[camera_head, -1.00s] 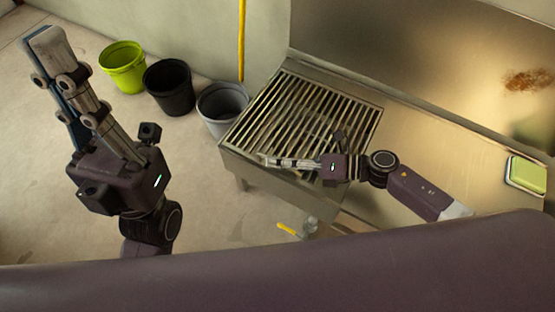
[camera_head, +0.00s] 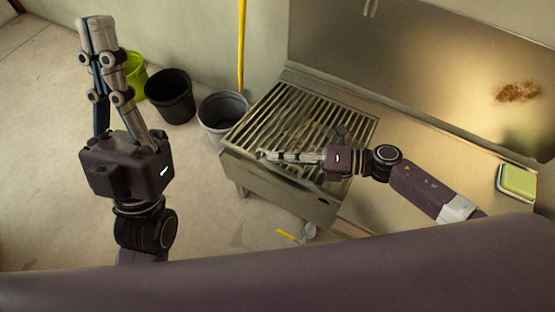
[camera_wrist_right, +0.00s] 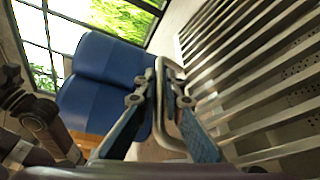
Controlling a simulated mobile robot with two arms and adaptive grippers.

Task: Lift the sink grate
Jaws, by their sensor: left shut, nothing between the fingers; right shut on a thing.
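The sink grate (camera_head: 290,112), a rack of parallel metal bars, lies over the low metal sink (camera_head: 280,190) by the back wall. My right gripper (camera_head: 264,155) is over the grate's front left part. In the right wrist view, the right gripper (camera_wrist_right: 165,85) is shut on a metal loop handle (camera_wrist_right: 157,120) beside the bars. The grate also fills the right of that view (camera_wrist_right: 250,60). I cannot tell for sure whether the grate is raised off the sink. My left gripper (camera_head: 97,30) is shut and empty, pointing up, well left of the sink.
A lime bucket (camera_head: 136,75), a black bucket (camera_head: 171,97) and a grey bucket (camera_head: 222,112) stand left of the sink. A yellow pole (camera_head: 242,45) leans at the wall. A green-topped box (camera_head: 517,182) sits at the right. Blue seats (camera_wrist_right: 100,85) show in the wrist view.

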